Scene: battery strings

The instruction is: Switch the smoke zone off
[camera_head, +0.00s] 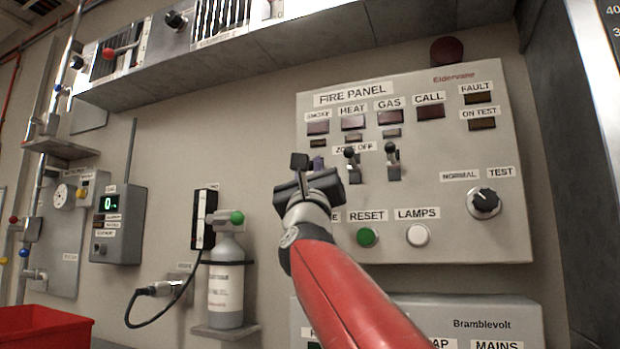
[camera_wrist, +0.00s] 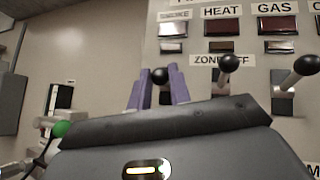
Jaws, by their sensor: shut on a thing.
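The grey fire panel (camera_head: 440,200) fills the right of the head view. Under its "ZONE OFF" label (camera_wrist: 219,60) is a row of levers with black ball knobs. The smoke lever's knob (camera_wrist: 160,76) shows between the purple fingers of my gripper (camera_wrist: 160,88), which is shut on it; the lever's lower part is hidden. In the head view my gripper (camera_head: 317,165) covers this lever. The heat lever (camera_head: 351,158) and gas lever (camera_head: 392,155) stand to its right, knobs up. The smoke lamp (camera_head: 318,127) above looks unlit.
The heat lever (camera_wrist: 229,63) stands close right of my fingers. A test key knob (camera_head: 485,203), green reset button (camera_head: 367,237) and white lamps button (camera_head: 418,235) are on the panel. A gas cylinder (camera_head: 226,285) stands left. A ledge (camera_head: 270,50) overhangs above.

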